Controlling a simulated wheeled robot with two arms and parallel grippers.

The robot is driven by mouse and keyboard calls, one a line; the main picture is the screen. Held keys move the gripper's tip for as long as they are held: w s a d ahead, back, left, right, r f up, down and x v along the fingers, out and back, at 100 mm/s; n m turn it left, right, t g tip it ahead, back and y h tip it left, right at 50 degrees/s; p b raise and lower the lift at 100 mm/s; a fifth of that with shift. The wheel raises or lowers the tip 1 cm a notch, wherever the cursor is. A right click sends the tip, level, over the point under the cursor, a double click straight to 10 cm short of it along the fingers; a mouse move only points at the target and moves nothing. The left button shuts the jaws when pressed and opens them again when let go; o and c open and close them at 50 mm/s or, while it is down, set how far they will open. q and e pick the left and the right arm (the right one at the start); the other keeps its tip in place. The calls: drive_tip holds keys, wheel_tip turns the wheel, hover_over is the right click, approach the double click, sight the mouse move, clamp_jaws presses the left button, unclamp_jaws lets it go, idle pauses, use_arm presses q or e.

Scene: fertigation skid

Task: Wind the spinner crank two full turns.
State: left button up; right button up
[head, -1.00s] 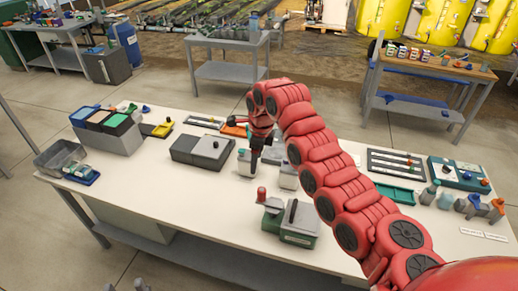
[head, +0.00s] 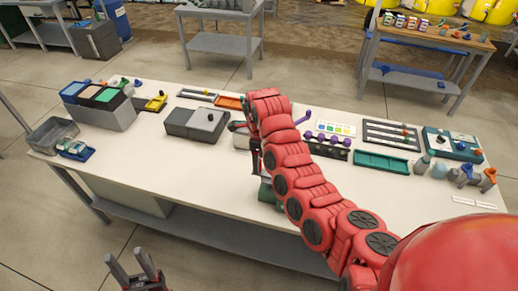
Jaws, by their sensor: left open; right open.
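A green and grey device (head: 266,191), likely the spinner crank, stands near the front edge of the white table, mostly hidden behind my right arm. Its red-topped handle is not visible now. My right gripper (head: 256,163) is open and points down above and just behind the device from this angle; whether it touches it I cannot tell. My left gripper (head: 134,268) is open and empty at the bottom left, in front of the table.
A two-part grey box (head: 195,122) sits left of my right gripper. A green tray (head: 381,162) and a rack with purple knobs (head: 327,147) lie to the right. Bottles (head: 421,165) stand at the right end. The front-left tabletop (head: 150,165) is clear.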

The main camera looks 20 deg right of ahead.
wheel_tip(320, 180, down, 4)
drive_tip(key=shift+s+d+p, duration=0.1)
drive_tip(key=shift+p, duration=0.5)
drive_tip(key=shift+f, duration=0.35)
drive_tip(key=shift+c, duration=0.3)
